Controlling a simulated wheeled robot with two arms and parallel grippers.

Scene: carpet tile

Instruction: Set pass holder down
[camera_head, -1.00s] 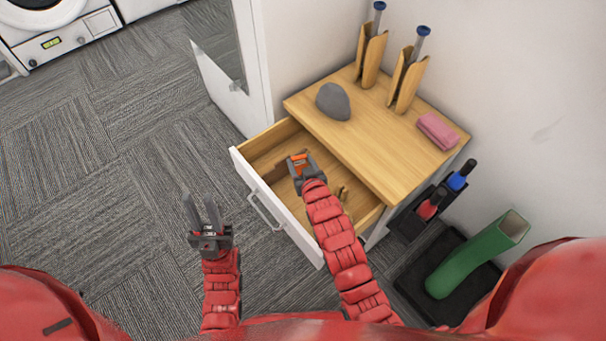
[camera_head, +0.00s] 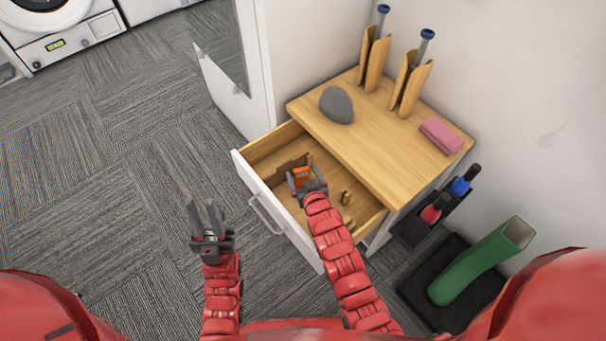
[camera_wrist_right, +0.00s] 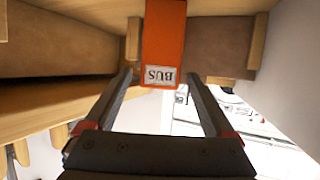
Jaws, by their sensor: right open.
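The orange pass holder (camera_head: 302,174) is in the open drawer, between the fingers of my right gripper (camera_head: 305,180). In the right wrist view the pass holder (camera_wrist_right: 163,45) shows a white label reading BUS, upside down. The fingers of my right gripper (camera_wrist_right: 163,90) are spread on either side of it, with gaps to both. What its lower edge rests on is hard to tell. My left gripper (camera_head: 203,212) is outside the drawer, to its left over the carpet, with its fingers apart and empty.
The white-fronted drawer (camera_head: 262,196) has wooden pegs and a brown piece inside. On the wooden top (camera_head: 375,150) are a grey stone (camera_head: 336,105), a pink block (camera_head: 441,135) and two wooden holders.

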